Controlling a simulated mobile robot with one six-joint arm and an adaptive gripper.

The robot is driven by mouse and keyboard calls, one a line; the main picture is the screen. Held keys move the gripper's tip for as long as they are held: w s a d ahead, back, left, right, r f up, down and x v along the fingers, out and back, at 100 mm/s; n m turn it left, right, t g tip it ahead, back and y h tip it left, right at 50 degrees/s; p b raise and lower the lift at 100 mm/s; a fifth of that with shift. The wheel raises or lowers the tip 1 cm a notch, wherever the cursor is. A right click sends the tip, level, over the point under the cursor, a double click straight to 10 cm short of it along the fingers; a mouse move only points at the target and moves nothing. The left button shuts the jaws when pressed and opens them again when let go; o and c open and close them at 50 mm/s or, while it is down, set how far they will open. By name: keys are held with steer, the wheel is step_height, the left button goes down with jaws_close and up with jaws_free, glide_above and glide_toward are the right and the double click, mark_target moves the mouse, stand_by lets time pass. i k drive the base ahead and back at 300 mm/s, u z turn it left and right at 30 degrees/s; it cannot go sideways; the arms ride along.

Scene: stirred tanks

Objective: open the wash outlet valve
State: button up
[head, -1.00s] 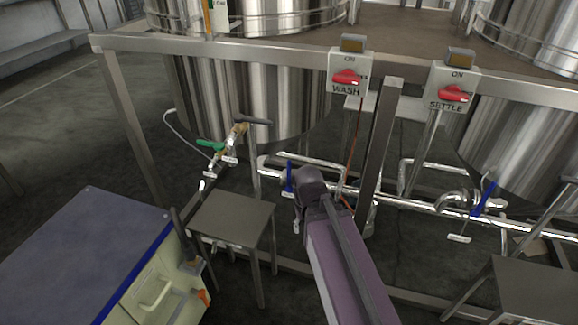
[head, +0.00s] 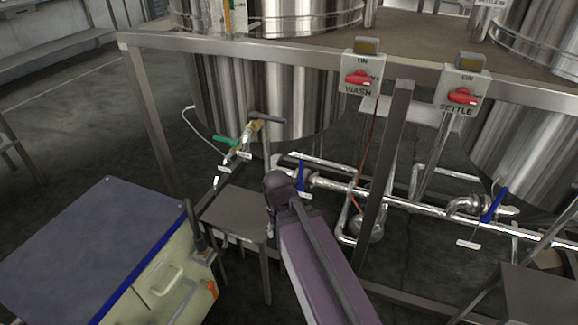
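The wash tank (head: 285,85) is the steel tank at the left, behind a metal frame. A blue valve handle (head: 301,176) stands upright on the pipe at its lower right. I cannot read which tag names the wash outlet. My purple arm reaches up from the bottom middle, its dark joint just left of and below the blue handle in the picture. My gripper is not visible beyond it.
The WASH switch box (head: 360,72) and SETTLE switch box (head: 465,85), with red knobs, hang on the frame rail (head: 300,50). A small metal table (head: 235,213) stands left of my arm. A blue-topped cabinet (head: 90,245) is at lower left. Another blue handle (head: 494,203) is at right.

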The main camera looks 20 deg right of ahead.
mark_target(301, 174)
steer(key=u, duration=0.35)
steer(key=k, duration=1.25)
steer(key=z, duration=0.45)
steer(key=i, duration=1)
steer(key=z, duration=0.05)
